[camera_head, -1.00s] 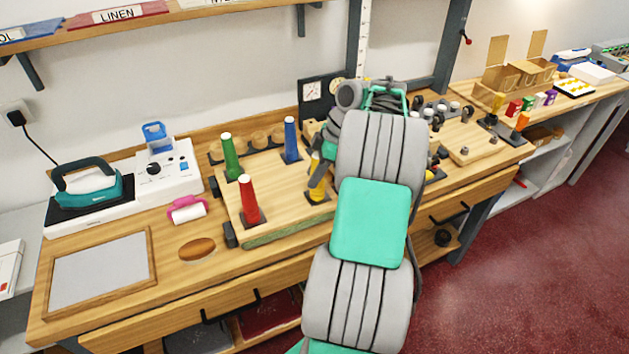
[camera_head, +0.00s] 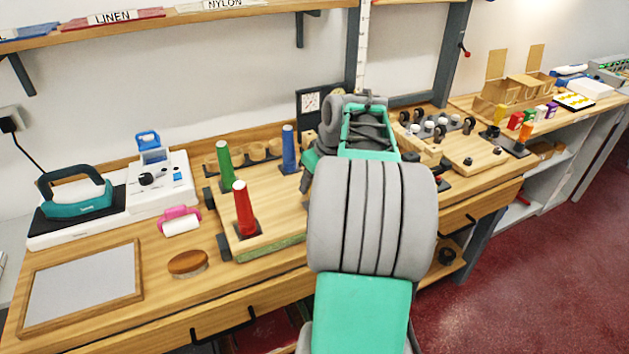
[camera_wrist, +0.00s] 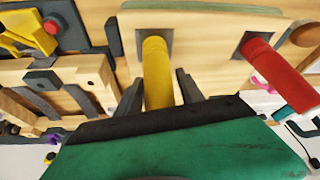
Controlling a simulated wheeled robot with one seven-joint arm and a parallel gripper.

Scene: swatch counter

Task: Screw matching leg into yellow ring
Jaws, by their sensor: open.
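The yellow leg (camera_wrist: 157,75) stands on a dark square plate (camera_wrist: 168,38) on the wooden board, in the wrist view. My gripper (camera_wrist: 159,78) is open, with one finger on each side of the leg; I cannot tell whether they touch it. No yellow ring can be told apart at the leg's base. In the head view my arm hides the yellow leg. The red leg (camera_head: 243,209), green leg (camera_head: 225,166) and blue leg (camera_head: 289,149) stand upright on the board (camera_head: 272,216). The red leg also shows at the right of the wrist view (camera_wrist: 277,74).
An iron (camera_head: 75,194), a white device (camera_head: 160,184), a pink-handled roller (camera_head: 180,221) and a brown oval block (camera_head: 187,262) lie left of the board. A framed grey panel (camera_head: 82,286) lies at the front left. Several knobs and small fixtures (camera_head: 441,125) stand right of my arm.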

